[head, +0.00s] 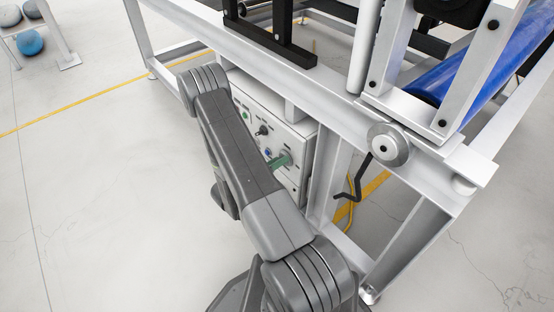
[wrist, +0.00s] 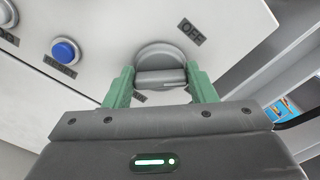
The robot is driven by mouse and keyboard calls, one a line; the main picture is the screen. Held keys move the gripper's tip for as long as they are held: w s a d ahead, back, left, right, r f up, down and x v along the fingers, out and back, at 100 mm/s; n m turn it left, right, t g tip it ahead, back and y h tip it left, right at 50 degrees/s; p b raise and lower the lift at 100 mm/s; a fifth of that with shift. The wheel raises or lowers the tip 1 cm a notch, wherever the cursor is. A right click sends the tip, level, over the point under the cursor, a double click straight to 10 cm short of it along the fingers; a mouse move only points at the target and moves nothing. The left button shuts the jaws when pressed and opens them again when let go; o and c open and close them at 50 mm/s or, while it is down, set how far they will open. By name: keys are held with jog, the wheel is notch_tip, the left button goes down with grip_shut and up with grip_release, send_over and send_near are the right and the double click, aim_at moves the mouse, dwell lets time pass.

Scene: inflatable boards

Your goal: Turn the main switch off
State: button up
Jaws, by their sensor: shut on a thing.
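The main switch is a round grey rotary knob (wrist: 158,56) with a raised bar handle, on the light panel of a control box (head: 293,140). My gripper (wrist: 160,76) has its two green fingers closed on either side of the handle. The handle lies across the wrist picture, from finger to finger. An "OFF" label (wrist: 191,32) is at the upper right of the knob. Another label (wrist: 140,97), partly hidden, is at its lower left beside the left finger. In the head view the green fingers (head: 279,161) meet the panel; the knob there is hard to make out.
A blue push button (wrist: 66,50) is left of the knob, and a black control (head: 262,130) also stands on the panel. A metal frame (head: 330,85) surrounds the box, with a hand crank (head: 388,146) to the right.

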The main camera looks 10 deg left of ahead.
jog(key=shift+a+f+n+p, duration=0.1)
jog(key=shift+n+p, duration=0.6)
jog(key=shift+n, duration=1.6)
jog(key=shift+f+n+p, duration=0.1)
jog(key=shift+n+p, duration=0.6)
jog(key=shift+n, duration=1.6)
jog(key=o, duration=1)
jog(key=shift+c, duration=0.2)
jog(key=p+v, duration=0.2)
jog(key=v, duration=1.1)
jog(key=shift+s+a, duration=0.25)
